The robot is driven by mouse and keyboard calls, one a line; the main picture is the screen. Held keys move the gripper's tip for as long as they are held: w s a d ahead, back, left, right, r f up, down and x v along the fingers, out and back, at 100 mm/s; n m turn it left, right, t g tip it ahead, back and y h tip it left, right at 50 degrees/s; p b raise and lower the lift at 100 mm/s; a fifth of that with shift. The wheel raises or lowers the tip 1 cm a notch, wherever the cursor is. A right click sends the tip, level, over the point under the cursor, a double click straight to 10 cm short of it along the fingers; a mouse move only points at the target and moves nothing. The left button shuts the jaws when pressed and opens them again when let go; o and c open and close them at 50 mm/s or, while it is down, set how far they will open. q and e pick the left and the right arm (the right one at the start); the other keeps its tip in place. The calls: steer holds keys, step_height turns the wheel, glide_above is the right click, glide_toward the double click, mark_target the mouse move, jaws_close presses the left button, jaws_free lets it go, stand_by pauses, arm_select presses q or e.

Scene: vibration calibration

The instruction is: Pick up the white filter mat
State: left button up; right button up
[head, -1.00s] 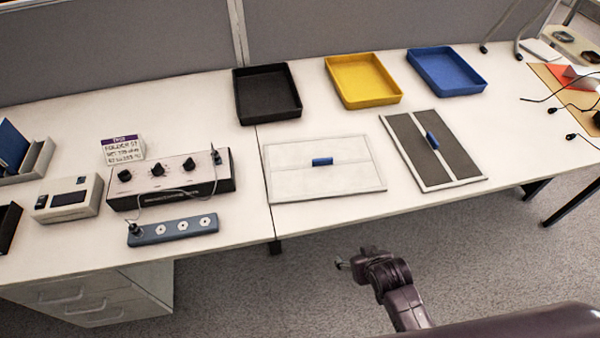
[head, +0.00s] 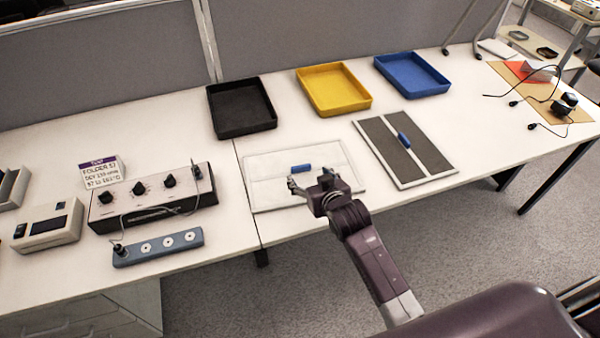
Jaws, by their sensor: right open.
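The white filter mat (head: 270,174) lies flat on the desk, a pale framed panel with a small blue handle (head: 301,168) near its middle. My right gripper (head: 308,184) is open and empty, over the front right part of the mat, with its fingers just in front of the blue handle. I cannot tell its height above the mat. The gripper and wrist hide part of the mat's front edge. My left gripper is not in view.
A dark grey filter mat (head: 378,131) with a blue handle lies to the right. Black (head: 241,128), yellow (head: 338,105) and blue (head: 413,90) trays stand behind. A control box (head: 150,212) and a blue-grey strip (head: 158,247) with round sockets are at left.

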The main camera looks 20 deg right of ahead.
mark_target(302, 167)
steer(key=shift+w+f, duration=0.1)
steer(key=shift+w, duration=0.35)
steer(key=shift+x, duration=3.45)
steer(key=shift+s+d+f, duration=0.1)
steer(key=shift+d+f, duration=0.05)
steer(key=c, duration=1.3)
